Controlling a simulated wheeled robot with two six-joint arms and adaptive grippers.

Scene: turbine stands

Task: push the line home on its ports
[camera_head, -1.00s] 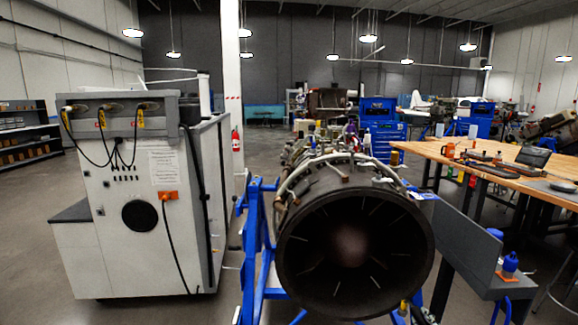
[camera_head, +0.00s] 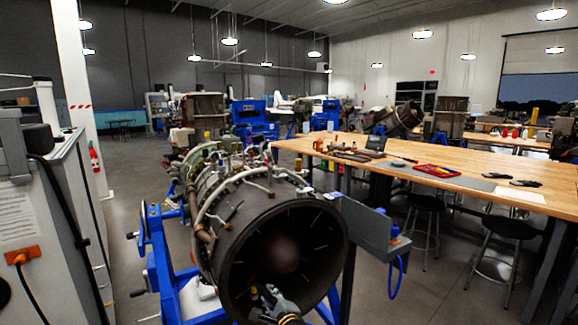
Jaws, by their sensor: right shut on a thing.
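The turbine engine (camera_head: 330,228) stands low in the middle on a blue stand (camera_head: 165,265), its wide dark opening facing me. Pale and brown lines (camera_head: 203,212) curve around its casing. I cannot tell which is the task's line, and I cannot make out its ports. My right gripper (camera_head: 268,298), grey and black, is at the bottom edge, in front of the lower part of the opening. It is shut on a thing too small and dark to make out. My left gripper is not in view.
A white test cabinet (camera_head: 30,235) stands at the left. A grey side shelf (camera_head: 365,222) with a blue bottle is right of the engine. A long wooden workbench (camera_head: 470,190) with tools and stools fills the right. Bare floor lies between the cabinet and the stand.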

